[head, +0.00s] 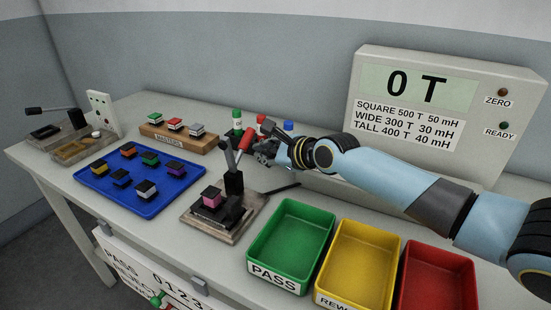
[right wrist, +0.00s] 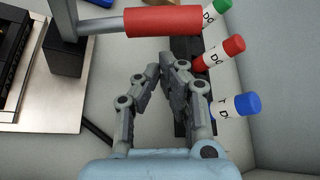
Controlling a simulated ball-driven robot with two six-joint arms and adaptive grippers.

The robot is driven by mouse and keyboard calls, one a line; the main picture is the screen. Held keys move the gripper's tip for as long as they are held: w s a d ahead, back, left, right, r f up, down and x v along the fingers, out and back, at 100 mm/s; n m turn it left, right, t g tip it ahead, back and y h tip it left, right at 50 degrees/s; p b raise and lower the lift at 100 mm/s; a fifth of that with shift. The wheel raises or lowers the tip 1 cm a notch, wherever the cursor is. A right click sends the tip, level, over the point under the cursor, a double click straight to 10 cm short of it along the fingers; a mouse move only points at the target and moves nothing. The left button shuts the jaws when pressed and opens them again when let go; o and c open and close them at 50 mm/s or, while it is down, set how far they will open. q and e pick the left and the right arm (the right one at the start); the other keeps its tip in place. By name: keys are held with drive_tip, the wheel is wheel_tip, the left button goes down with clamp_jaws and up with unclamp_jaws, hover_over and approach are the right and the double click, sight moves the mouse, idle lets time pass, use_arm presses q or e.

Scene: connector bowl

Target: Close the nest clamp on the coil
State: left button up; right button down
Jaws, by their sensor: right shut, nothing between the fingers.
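The nest clamp (head: 233,180) stands on a metal base plate (head: 196,222) near the table's middle. A coil with a pink band and black ends (head: 212,198) sits in the nest. The clamp's lever stands raised, with a red handle (head: 246,137) at its top. My right gripper (head: 261,150) is shut and empty, beside the red handle on its right. In the right wrist view the red handle (right wrist: 163,22) lies just beyond my fingertips (right wrist: 163,68), apart from them in the picture. My left gripper is not in view.
Green (head: 291,239), yellow (head: 352,262) and red (head: 438,280) bins stand at the front right. A blue tray (head: 145,206) with several coils and a wooden masters block (head: 178,143) lie left.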

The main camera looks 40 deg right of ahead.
drive_tip(key=shift+s+a+r, duration=0.15)
drive_tip(key=shift+a+r, duration=0.35)
drive_tip(key=shift+r, duration=0.25)
drive_tip(key=shift+r+p, duration=0.2)
drive_tip(key=shift+p, duration=0.7)
drive_tip(key=shift+r+n+h+p, duration=0.15)
drive_tip(key=shift+n+h+p, duration=0.15)
drive_tip(key=shift+p, duration=0.1)
